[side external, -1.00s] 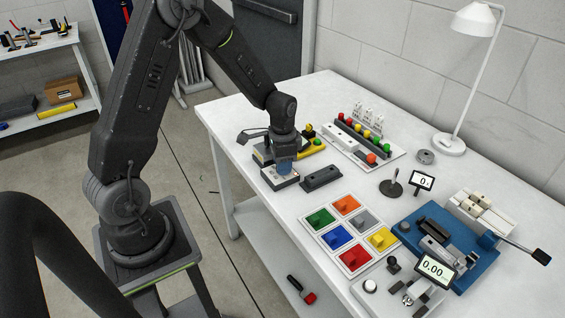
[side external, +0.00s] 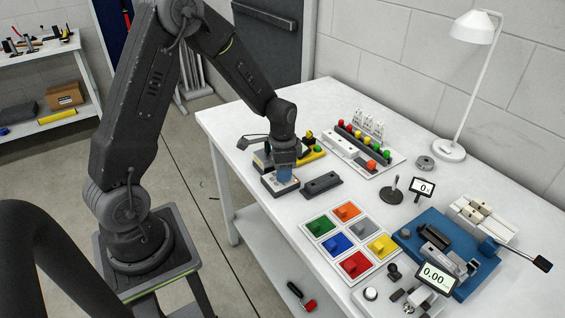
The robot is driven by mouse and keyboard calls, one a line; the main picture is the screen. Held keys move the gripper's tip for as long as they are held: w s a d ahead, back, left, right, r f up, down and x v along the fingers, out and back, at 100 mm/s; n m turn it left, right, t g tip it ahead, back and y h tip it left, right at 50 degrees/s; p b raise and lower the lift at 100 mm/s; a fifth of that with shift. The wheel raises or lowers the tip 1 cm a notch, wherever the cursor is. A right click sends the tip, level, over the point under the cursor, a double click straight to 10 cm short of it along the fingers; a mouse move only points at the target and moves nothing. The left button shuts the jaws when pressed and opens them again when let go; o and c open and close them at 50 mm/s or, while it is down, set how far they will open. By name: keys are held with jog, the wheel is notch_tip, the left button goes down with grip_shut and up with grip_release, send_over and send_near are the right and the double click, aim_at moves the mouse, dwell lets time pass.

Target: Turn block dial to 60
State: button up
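My gripper (side external: 284,166) points straight down at the left part of the white table. It is over a blue, round part (side external: 283,176) on a small dark box with a pale top (side external: 268,187); this looks like the block dial. The fingers are small and dark here, and I cannot tell whether they touch or grip the blue part. The gripper covers most of the dial's face, so no scale marks or pointer can be read.
A dark grey block (side external: 321,184) lies close on the right. Behind are a yellow item (side external: 311,155) and a panel of coloured buttons (side external: 364,146). Coloured square tiles (side external: 347,240), a small display (side external: 422,188) and a blue vise fixture (side external: 450,251) stand farther right.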

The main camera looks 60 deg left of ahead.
notch_tip(320, 180, up, 14)
dwell(0.4)
jog(key=s+d+r+n+t, duration=0.2)
jog(key=s+d+r, duration=0.2)
jog(key=s+d, duration=0.2)
jog(key=s+d+r+n+t, duration=0.2)
jog(key=s+d+r+t, duration=0.1)
jog(key=s, duration=0.8)
jog(key=d+r, duration=0.1)
jog(key=d, duration=0.1)
jog(key=shift+s+d+r+t, duration=0.25)
jog(key=shift+d+r+t, duration=0.05)
jog(key=shift+d+r, duration=0.1)
